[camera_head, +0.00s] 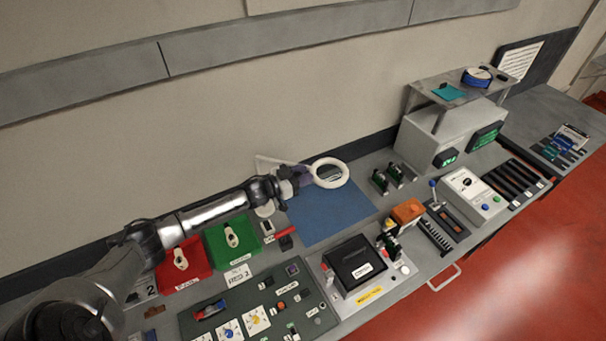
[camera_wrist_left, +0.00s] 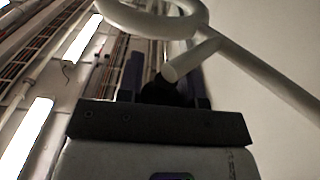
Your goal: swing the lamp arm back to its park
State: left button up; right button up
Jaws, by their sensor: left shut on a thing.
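The lamp is a white ring head (camera_head: 331,173) on a pale arm (camera_head: 275,161), held above the blue mat (camera_head: 330,213) near the wall. My left gripper (camera_head: 299,175) is at the ring's left side, shut on the lamp's short handle. In the left wrist view the ring (camera_wrist_left: 150,20) crosses the top, the arm (camera_wrist_left: 265,75) runs off to the right, and the stubby handle (camera_wrist_left: 190,62) goes down between the dark fingers (camera_wrist_left: 172,88). The lamp's base and any park rest are hidden or cannot be made out. My right gripper is not in view.
Red (camera_head: 183,264) and green (camera_head: 233,240) trays lie left of the mat. A black box (camera_head: 354,264) and a control panel (camera_head: 262,309) stand in front. A grey cabinet with a shelf (camera_head: 449,128) stands at the right. The mat is mostly bare.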

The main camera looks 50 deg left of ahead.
pick_arm(q)
jog(key=shift+w, duration=0.1)
grip_shut()
jog(key=w+a+n+g+y+b, duration=0.2)
jog(key=w+a+n+y+b, duration=0.7)
jog(key=w+y+b, duration=0.3)
jog(key=shift+y+b, duration=0.4)
jog(key=shift+y, duration=0.5)
jog(key=shift+f, duration=0.15)
jog(key=o, duration=0.7)
grip_release()
jog(key=o, duration=0.3)
jog(key=shift+w, duration=0.1)
jog(key=shift+o, duration=0.4)
